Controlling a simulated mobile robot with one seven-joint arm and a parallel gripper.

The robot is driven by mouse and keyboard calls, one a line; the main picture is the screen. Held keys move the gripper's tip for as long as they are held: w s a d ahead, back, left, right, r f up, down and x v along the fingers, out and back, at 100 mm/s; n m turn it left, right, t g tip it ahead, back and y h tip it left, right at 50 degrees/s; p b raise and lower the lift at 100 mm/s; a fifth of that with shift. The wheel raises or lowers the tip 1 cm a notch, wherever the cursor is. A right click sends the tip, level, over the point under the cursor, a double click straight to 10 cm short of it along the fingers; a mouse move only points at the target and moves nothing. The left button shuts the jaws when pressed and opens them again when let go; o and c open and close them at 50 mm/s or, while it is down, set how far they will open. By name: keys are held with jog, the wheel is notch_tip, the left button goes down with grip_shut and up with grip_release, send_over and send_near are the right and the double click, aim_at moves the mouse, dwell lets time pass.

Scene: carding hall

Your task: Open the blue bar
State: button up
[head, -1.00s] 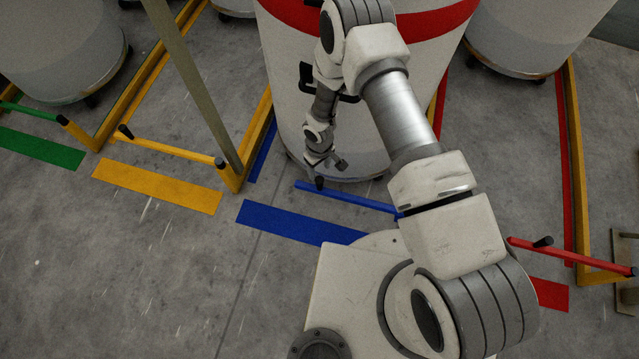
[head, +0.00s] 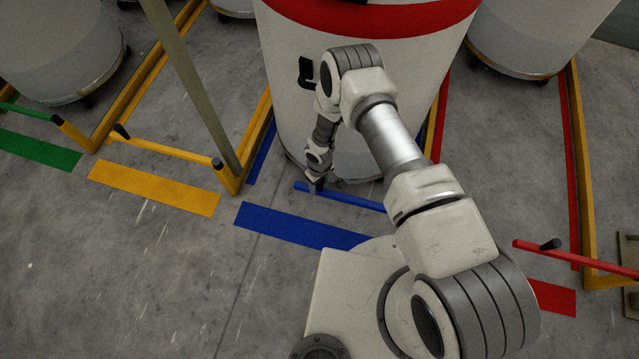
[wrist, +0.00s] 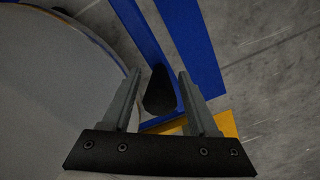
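The blue bar (head: 345,198) lies low across the front of the white bin with the red band, between the bin and a blue floor stripe. A dark upright peg stands at its left end. In the wrist view the peg (wrist: 159,92) is between the two fingers of my gripper (wrist: 159,73), and the bar (wrist: 138,27) runs away beyond it. The fingers are apart, with visible gaps on both sides of the peg. In the head view my gripper (head: 316,183) is at the bar's left end, small and partly hidden. My arm covers the bar's right end.
The white bin (head: 285,85) stands close behind the bar. A yellow bar (head: 165,149) is at the left and a red bar (head: 580,258) at the right. A slanting post (head: 190,80) rises left of the bin. The floor in front left is clear.

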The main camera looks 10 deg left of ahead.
grip_shut()
dwell(1.2)
